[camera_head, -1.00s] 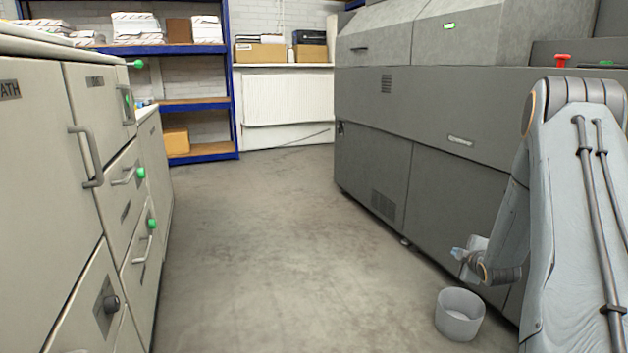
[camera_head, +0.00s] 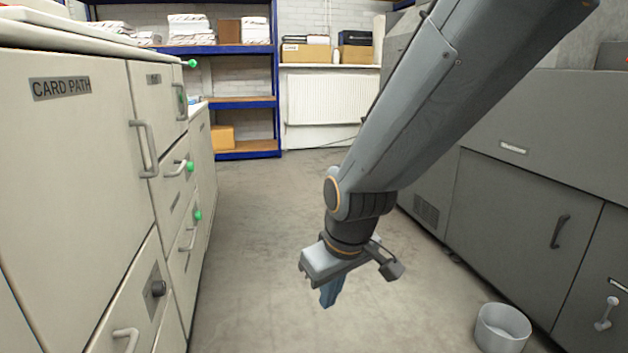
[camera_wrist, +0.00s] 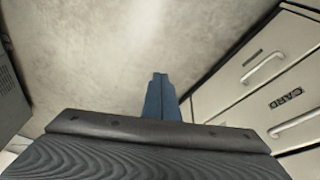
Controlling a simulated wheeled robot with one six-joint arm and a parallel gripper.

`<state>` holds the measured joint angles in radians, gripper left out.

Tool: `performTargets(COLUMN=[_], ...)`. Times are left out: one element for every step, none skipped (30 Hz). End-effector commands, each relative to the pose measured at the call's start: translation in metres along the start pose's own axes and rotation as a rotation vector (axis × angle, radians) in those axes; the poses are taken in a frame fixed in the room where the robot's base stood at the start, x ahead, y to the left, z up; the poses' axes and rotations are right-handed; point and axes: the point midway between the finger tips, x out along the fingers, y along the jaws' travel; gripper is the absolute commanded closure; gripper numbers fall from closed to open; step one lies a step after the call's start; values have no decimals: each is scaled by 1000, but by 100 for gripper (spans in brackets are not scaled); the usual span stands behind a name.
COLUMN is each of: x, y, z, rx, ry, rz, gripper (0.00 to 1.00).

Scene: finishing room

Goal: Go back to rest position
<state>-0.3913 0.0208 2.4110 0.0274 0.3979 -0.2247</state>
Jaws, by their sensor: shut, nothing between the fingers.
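My gripper (camera_head: 328,296) hangs over the aisle floor in the head view, pointing down, with its blue fingers together and nothing between them. My grey arm comes in from the upper right and bends at the wrist above it. In the wrist view the blue fingers (camera_wrist: 158,84) are closed against the bare floor. The gripper is apart from the cabinets on both sides.
A cream cabinet (camera_head: 75,160) labelled CARD PATH, with handles and green knobs, lines the left. Dark grey machine panels (camera_head: 520,205) line the right. A grey round bin (camera_head: 502,328) stands on the floor at lower right. Blue shelving (camera_head: 277,80) stands behind. The aisle floor (camera_head: 260,220) is clear.

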Motion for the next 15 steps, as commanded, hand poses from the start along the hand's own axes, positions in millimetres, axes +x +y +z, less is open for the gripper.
performTargets(x=[-9,-13,-18,-22,-25,-29,-32,-35,-39,-42,-44,-48,-51,-53,-57], y=[-21,-31,-43,-51,-59,-68,-74,-80,-88,-94,-99,-105,-110,-114,-120], z=[10,17,26,31,38,45,51,56,63,69,74,80,86,91,98], rx=[3,11,17,24,28,35,38,41,47,50,52,56,58,61,65], ry=[-21,-35,-54,-65,-80,-94,-106,-116,-131,-143,-152,-166,-176,-186,-201], rz=[-24,-36,-50,-60,-70,-81,-88,-96,-105,-112,-118,-126,-131,-137,-144], gripper=[100,100,100,100,100,100,100,100,100,100,100,100,100,100,100])
